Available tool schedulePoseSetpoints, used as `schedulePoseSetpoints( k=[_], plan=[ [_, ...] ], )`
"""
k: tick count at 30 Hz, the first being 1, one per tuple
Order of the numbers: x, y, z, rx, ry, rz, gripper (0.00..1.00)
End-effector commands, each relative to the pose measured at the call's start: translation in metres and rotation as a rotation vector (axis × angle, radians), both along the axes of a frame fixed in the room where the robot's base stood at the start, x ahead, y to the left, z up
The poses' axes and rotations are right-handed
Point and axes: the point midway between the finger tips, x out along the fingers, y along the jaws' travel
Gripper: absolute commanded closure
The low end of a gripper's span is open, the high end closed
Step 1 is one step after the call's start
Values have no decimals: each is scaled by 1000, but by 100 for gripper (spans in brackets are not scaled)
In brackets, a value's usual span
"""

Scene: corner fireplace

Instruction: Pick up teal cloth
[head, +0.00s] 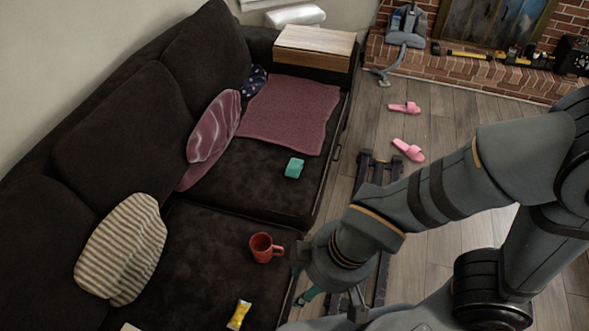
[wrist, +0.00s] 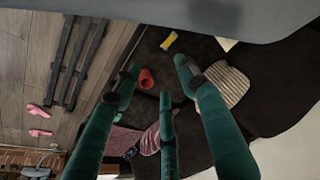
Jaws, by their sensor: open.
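The small folded teal cloth (head: 294,168) lies on the dark sofa seat in the head view, in front of the maroon blanket. I cannot make it out in the wrist view, where a finger may cover it. My gripper (head: 308,296) is partly hidden by my arm at the sofa's front edge, nearer the camera than the cloth and well apart from it. In the wrist view my gripper (wrist: 159,75) has its teal fingers spread, with nothing held between them.
A red mug (head: 265,247) and a yellow packet (head: 238,315) stand or lie on the near seat. A wooden-topped box (head: 314,48) sits on the far armrest. Pink slippers (head: 408,150) lie on the floor.

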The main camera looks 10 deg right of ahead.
Motion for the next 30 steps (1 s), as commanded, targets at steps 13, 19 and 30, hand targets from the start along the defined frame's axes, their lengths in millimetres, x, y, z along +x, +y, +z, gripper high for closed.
schedulePoseSetpoints(
  k=[13,19,30],
  plan=[
    [0,0,0,0,0,0,30],
    [0,0,0,0,0,0,18],
    [0,0,0,0,0,0,8]
  ],
)
